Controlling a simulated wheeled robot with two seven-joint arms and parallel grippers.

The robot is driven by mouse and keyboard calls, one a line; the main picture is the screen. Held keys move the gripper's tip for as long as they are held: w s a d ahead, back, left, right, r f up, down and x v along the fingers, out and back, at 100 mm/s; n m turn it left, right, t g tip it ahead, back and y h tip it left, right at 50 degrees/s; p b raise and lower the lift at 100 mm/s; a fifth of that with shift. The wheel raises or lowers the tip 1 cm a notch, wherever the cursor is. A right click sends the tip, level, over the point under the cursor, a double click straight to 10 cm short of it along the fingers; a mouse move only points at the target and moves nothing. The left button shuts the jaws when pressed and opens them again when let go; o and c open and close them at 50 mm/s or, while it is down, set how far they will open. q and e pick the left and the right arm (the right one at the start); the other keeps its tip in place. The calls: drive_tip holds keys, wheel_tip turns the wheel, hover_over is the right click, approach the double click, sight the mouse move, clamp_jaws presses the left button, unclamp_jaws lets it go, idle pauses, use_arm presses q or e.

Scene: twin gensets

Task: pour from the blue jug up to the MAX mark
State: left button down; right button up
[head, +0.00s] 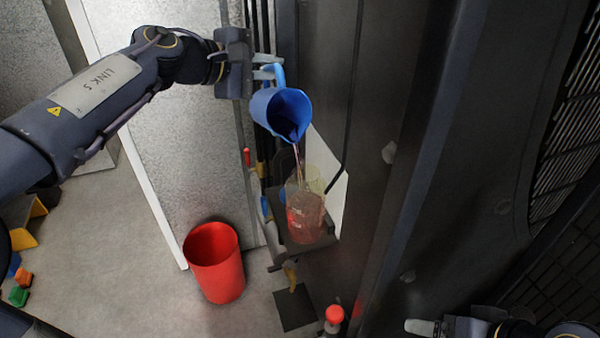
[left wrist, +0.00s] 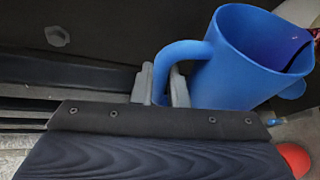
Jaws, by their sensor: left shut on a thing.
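The blue jug (head: 279,112) is tilted, mouth down to the right, high beside the dark cabinet. My left gripper (head: 268,74) is shut on its handle; the left wrist view shows the fingers (left wrist: 161,86) around the handle of the jug (left wrist: 240,65). A thin pinkish stream (head: 299,165) runs from its lip into a clear vessel (head: 304,218) below. Reddish liquid stands in the vessel. Pale marks show on its wall, but I cannot read a MAX mark. My right gripper (head: 422,328) is partly in view at the lower right; its opening is unclear.
The vessel stands on a small dark shelf (head: 328,236) against the dark cabinet (head: 385,150). A red bin (head: 215,265) stands on the floor to the left. A red-capped item (head: 334,315) is at the bottom. Coloured blocks (head: 20,285) lie at far left.

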use_arm(q)
drive_tip(key=shift+s+d+r+b, duration=0.15)
drive_tip(key=shift+s+r+b, duration=0.15)
drive_tip(key=shift+r, duration=0.05)
idle(1.1)
drive_tip(key=shift+r+m, duration=0.1)
drive_tip(key=shift+m, duration=0.2)
drive_tip(key=shift+s+d+r+t, duration=0.1)
drive_tip(key=shift+s+t, duration=0.1)
drive_tip(key=shift+t, duration=0.1)
idle(0.4)
